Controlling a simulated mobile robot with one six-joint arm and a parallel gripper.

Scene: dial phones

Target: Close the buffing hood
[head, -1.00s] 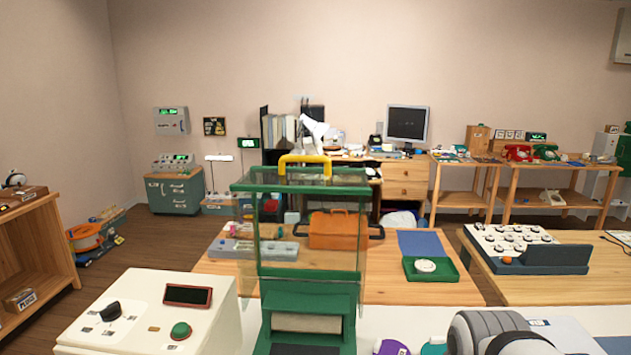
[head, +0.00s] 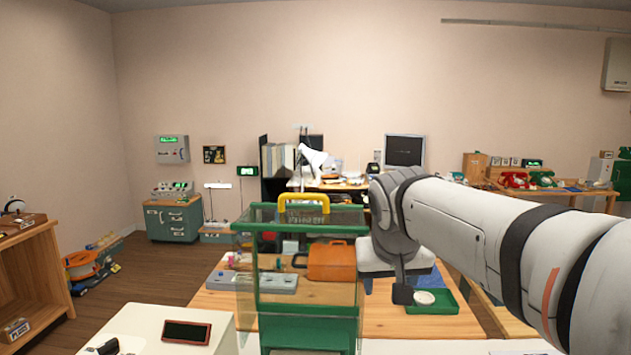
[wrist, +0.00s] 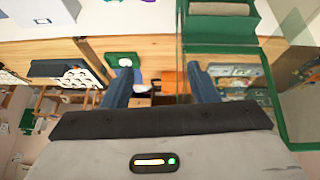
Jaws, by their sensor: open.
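The buffing hood (head: 308,311) is a green-framed case with clear panels standing up above its green body. A yellow handle (head: 303,198) is at its top. The lower front is cut off by the picture's edge in the head view. My gripper (head: 388,289) hangs just right of the hood's clear panels, apart from the yellow handle, at the end of my arm reaching in from the right. In the wrist view my gripper (wrist: 160,82) has its two blue-grey fingers wide apart with nothing held. The hood's green body (wrist: 220,28) shows there at upper right.
A white console (head: 165,318) stands left of the hood. Behind it, a wooden table holds an orange toolbox (head: 331,262), a grey tray (head: 265,284) and a green tray (head: 447,303) with a white round piece. Space above the hood looks clear.

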